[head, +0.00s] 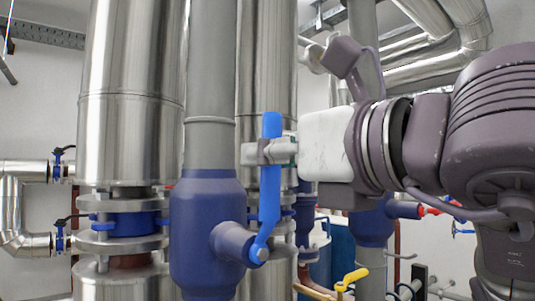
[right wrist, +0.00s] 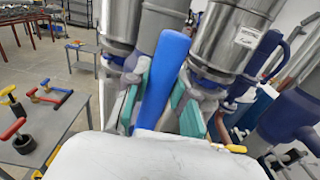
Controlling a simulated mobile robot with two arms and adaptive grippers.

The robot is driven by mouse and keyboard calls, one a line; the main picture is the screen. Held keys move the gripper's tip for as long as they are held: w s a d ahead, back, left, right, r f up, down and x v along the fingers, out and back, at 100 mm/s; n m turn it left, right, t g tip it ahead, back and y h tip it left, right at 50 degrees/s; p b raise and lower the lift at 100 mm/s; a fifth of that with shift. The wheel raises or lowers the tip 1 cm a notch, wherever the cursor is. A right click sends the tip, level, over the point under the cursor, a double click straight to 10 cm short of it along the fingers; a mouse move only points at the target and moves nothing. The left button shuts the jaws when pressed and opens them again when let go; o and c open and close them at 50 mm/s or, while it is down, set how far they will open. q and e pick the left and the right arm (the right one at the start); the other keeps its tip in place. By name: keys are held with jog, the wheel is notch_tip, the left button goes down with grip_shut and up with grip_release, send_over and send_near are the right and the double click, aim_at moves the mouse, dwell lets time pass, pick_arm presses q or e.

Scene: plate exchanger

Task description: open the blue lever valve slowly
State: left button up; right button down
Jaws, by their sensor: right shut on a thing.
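The blue lever (head: 270,195) stands nearly upright in the head view. Its lower end bends to a pivot bolt on the stub of the dark blue valve body (head: 203,230). My right gripper (head: 268,151) comes in from the right and is shut on the lever's upper part, with the tip showing above the fingers. In the right wrist view the lever (right wrist: 164,80) runs between the two green-padded fingers of the right gripper (right wrist: 160,95). My left gripper is in neither view.
Large metal-clad pipes (head: 130,90) stand close behind the valve. A yellow-handled valve (head: 352,278) is low to the right. In the right wrist view, a grey table (right wrist: 50,135) with several coloured-handled valves stands at the left.

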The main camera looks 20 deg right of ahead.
jog(key=shift+s+a+f+n+b, duration=0.1)
jog(key=shift+a+f+n+b, duration=0.15)
jog(key=shift+b, duration=0.45)
jog(key=shift+r, duration=0.2)
jog(key=c, duration=0.9)
grip_release()
jog(key=shift+a+r, duration=0.1)
jog(key=shift+c, duration=0.2)
jog(key=v, duration=1.2)
